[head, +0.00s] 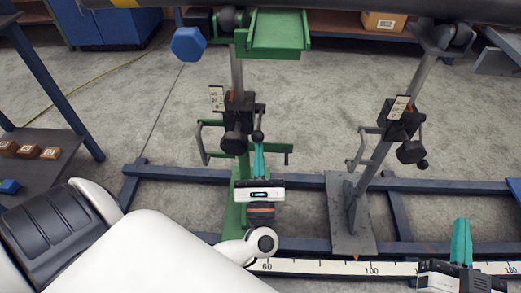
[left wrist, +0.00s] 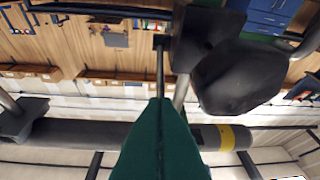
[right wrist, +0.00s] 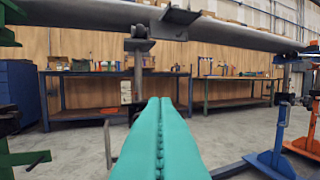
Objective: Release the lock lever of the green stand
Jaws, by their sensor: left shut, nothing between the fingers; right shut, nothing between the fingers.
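The green stand (head: 240,190) stands left of centre in the head view, with a black clamp block (head: 243,108) and a dark knob (head: 236,140) on its post. A small lever with a black ball end (head: 257,136) hangs at the block's right side. My left gripper (head: 258,148) is shut and empty, its teal tips just below the ball; contact cannot be told. In the left wrist view its fingers (left wrist: 160,110) point at a thin rod (left wrist: 160,72) beside a large dark knob (left wrist: 235,77). My right gripper (head: 461,225) is shut and empty at lower right.
A grey stand (head: 352,215) with a similar clamp (head: 398,122) stands to the right. A long dark pipe (head: 350,22) crosses above both stands. Blue floor rails (head: 300,182) and a white scale (head: 330,267) run below. A side table (head: 50,165) is at left.

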